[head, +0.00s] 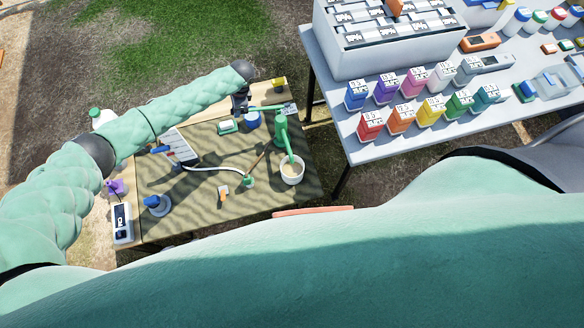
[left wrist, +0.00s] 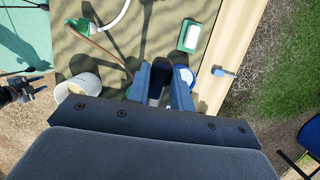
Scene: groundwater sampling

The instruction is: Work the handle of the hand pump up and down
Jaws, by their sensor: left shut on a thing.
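The green hand pump (head: 282,130) stands at the right side of the sampling table, its spout over a white bucket (head: 291,172) with tan liquid in it. Its green handle (head: 264,108) runs out to the left, roughly level. My left gripper (head: 241,106) is shut on the handle's outer end. The bucket also shows in the left wrist view (left wrist: 62,90).
The sampling table (head: 185,208) also holds a white hose (head: 212,168), a green-and-white box (head: 228,127), a blue-lidded container (head: 252,120) and a blue-topped item (head: 157,204). A second table (head: 400,149) with several coloured bottles stands right.

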